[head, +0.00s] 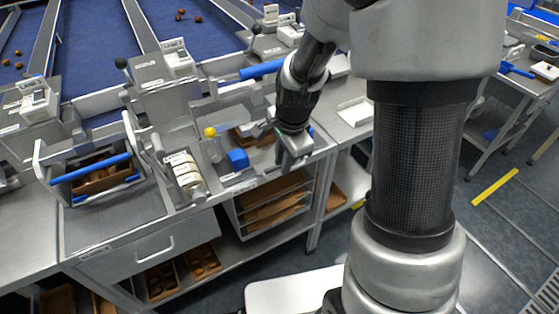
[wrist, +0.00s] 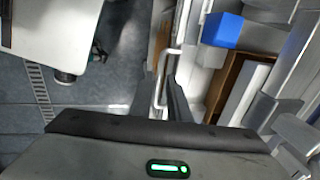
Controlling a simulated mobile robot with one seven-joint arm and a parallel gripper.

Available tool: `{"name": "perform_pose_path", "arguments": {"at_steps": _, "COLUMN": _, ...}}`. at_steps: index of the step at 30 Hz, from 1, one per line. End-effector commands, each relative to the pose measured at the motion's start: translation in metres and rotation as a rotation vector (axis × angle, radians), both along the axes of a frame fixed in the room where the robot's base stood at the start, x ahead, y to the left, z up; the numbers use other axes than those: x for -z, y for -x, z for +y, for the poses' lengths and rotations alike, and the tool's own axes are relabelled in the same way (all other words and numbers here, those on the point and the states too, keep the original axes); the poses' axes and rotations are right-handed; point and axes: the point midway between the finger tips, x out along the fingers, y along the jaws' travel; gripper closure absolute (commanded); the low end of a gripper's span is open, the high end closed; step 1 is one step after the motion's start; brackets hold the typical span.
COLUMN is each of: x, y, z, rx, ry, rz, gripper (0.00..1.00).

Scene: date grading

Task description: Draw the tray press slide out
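The tray press (head: 210,150) is the grey bench unit with a yellow knob and a blue block (head: 238,160) on it; the block also shows in the wrist view (wrist: 222,29). A pale bar handle (wrist: 163,88) runs along its front side in the wrist view. My gripper (head: 292,158) is at the right front of the press, above the bench edge. In the wrist view its two dark fingers (wrist: 162,85) stand on either side of the handle, with narrow gaps showing. Whether a finger touches the handle is hidden. The slide itself is mostly covered by my gripper in the head view.
A rack of brown trays (head: 275,208) is under the bench. A drawer (head: 140,252) with its own handle is at the front left. A tray holder with a blue bar (head: 90,168) stands at left. Open floor (wrist: 100,88) lies left of the handle in the wrist view.

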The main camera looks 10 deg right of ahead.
Motion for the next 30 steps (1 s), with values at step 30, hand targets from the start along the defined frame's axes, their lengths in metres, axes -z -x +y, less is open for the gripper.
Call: {"name": "perform_pose_path", "arguments": {"at_steps": 30, "x": 0.03, "y": -0.006, "z": 0.002, "rx": -0.001, "ry": 0.0, "rz": 0.0, "gripper": 1.0}}
